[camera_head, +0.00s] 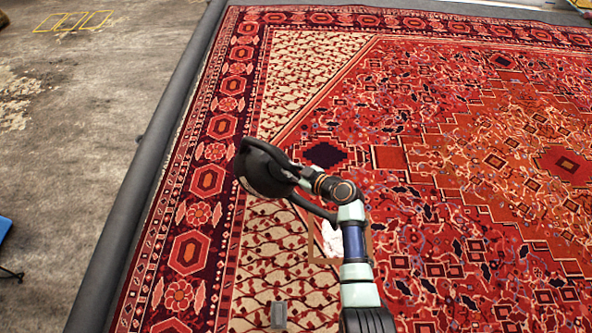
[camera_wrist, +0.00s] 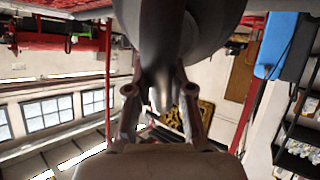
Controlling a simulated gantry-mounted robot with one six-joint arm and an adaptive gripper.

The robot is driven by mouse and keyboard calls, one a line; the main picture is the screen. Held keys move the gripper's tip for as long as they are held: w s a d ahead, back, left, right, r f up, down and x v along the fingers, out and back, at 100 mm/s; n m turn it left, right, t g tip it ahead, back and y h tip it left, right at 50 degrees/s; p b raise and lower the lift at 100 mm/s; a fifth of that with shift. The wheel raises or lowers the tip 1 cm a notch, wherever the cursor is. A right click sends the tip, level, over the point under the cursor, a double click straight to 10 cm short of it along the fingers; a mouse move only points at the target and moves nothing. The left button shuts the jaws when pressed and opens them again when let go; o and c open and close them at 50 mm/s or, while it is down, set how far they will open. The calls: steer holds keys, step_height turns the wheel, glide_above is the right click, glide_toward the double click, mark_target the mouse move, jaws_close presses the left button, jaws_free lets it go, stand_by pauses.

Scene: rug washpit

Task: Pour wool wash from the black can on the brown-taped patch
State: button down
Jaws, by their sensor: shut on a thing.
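The black can (camera_head: 262,166) is held above the red patterned rug, tilted, with its dark spout (camera_head: 315,208) slanting down to the right. The brown-taped patch (camera_head: 369,243) lies on the rug below the spout, partly hidden behind my arm. A white area (camera_head: 333,240) shows inside the tape, under the spout's end; I cannot tell whether it is liquid or foam. My gripper (camera_wrist: 158,92) is shut on the can, whose grey-looking body (camera_wrist: 190,22) fills the top middle of the wrist view. The can's opening and contents are hidden.
The rug (camera_head: 440,120) covers most of the head view. A dark rounded edge (camera_head: 140,170) runs along its left side, with bare concrete beyond. A small grey block (camera_head: 278,314) sits at the bottom. A blue object (camera_head: 4,228) shows at the far left.

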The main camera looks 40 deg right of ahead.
steer(key=shift+w+a+r+b, duration=0.2)
steer(key=shift+w+a+b, duration=0.25)
steer(key=shift+w+a, duration=1.55)
